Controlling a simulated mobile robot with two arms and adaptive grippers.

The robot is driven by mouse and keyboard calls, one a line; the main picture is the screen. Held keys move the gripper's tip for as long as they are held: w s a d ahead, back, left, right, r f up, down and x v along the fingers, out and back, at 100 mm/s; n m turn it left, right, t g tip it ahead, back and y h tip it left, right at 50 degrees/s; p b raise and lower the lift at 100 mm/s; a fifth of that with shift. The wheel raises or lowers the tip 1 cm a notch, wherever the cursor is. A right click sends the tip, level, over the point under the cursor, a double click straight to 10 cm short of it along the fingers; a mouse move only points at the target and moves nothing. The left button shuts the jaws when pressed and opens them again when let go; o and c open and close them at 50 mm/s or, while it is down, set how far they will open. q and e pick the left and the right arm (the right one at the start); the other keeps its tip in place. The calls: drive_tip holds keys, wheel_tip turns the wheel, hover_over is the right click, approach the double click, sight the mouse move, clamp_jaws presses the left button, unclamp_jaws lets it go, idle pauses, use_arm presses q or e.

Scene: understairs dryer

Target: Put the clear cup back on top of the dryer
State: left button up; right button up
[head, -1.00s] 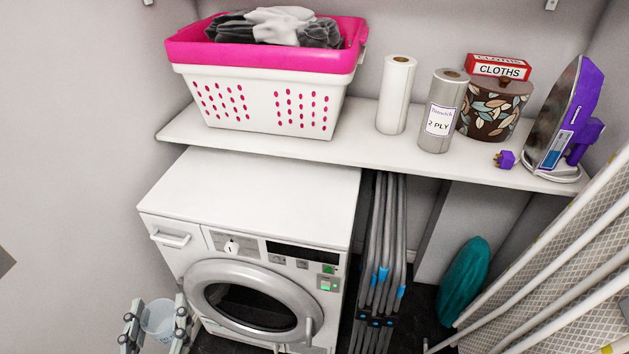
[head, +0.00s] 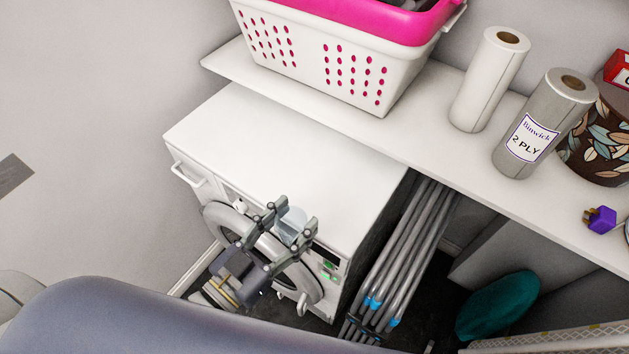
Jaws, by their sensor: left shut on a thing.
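The clear cup (head: 293,224) is between the fingers of my left gripper (head: 292,219), which is shut on it. The gripper holds the cup in front of the dryer's upper front, near the control panel and door. The fingers partly hide the cup. The white dryer (head: 285,150) stands under the shelf, and its flat top is bare. My right gripper is not in view.
A shelf (head: 415,145) above and behind the dryer holds a pink and white laundry basket (head: 350,65), a white paper roll (head: 488,80) and a grey labelled roll (head: 543,120). Folded grey metal poles (head: 410,250) stand right of the dryer. A teal object (head: 497,305) is further right.

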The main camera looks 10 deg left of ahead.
use_arm(q)
drive_tip(key=shift+s, duration=0.25)
drive_tip(key=shift+w+d+f+m+h, duration=0.1)
drive_tip(key=shift+w+m+h, duration=0.05)
drive_tip(key=shift+m+h, duration=0.15)
drive_tip(key=w+p, duration=0.1)
drive_tip(key=w, duration=0.4)
drive_tip(key=w+f, duration=0.1)
drive_tip(key=w, duration=0.4)
drive_tip(key=w+p, duration=0.1)
drive_tip(key=w, duration=0.4)
drive_tip(key=shift+w+d+f+p, duration=0.2)
drive_tip(key=shift+f+p, duration=0.05)
drive_tip(key=shift+p, duration=0.05)
drive_tip(key=shift+w+f, duration=0.25)
drive_tip(key=shift+f, duration=0.05)
wheel_tip(320, 180, down, 2)
drive_tip(key=shift+f, duration=0.5)
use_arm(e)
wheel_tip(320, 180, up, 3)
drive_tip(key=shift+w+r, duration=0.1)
use_arm(q)
drive_tip(key=shift+s+f, duration=0.1)
drive_tip(key=shift+f, duration=0.05)
